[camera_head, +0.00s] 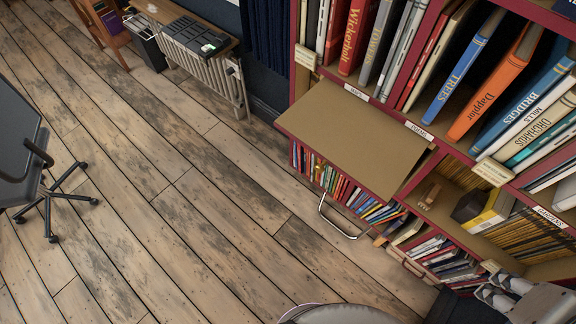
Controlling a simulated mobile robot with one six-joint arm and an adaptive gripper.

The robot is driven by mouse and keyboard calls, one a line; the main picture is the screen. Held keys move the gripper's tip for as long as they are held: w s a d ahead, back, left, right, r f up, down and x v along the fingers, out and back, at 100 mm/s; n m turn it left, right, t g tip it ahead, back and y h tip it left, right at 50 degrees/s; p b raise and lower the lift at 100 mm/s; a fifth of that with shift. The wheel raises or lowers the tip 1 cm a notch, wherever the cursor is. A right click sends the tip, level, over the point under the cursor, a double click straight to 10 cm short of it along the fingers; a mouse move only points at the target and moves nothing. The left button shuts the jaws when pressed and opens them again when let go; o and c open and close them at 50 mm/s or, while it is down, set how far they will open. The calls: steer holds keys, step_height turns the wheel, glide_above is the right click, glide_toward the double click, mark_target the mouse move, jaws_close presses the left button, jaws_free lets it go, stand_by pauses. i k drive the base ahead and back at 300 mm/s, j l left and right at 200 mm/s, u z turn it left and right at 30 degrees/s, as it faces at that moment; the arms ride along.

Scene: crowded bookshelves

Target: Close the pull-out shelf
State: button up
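The pull-out shelf (355,130) is a tan board with a dark red edge. It sticks out from the bookcase near the middle of the view, over the floor. Books (335,185) stand in a row below the board, and a silver bar handle (340,222) sits in front of them, low down. My gripper (488,285) is at the bottom right, in front of the lower bookcase, and well apart from the shelf and the handle. It is small and seen at an angle, so I cannot tell whether its fingers are open.
The dark red bookcase (443,85) is full of books on the right. A second handle (408,264) is on the lower shelves. A radiator (205,65) and a waste bin (147,47) stand at the top left, an office chair (25,150) at the left. The wooden floor (190,210) between is clear.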

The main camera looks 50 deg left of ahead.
mark_target(376, 151)
steer(key=u, duration=1.65)
steer(key=k+j+z, duration=0.15)
steer(key=k+j, duration=0.05)
steer(key=j, duration=0.05)
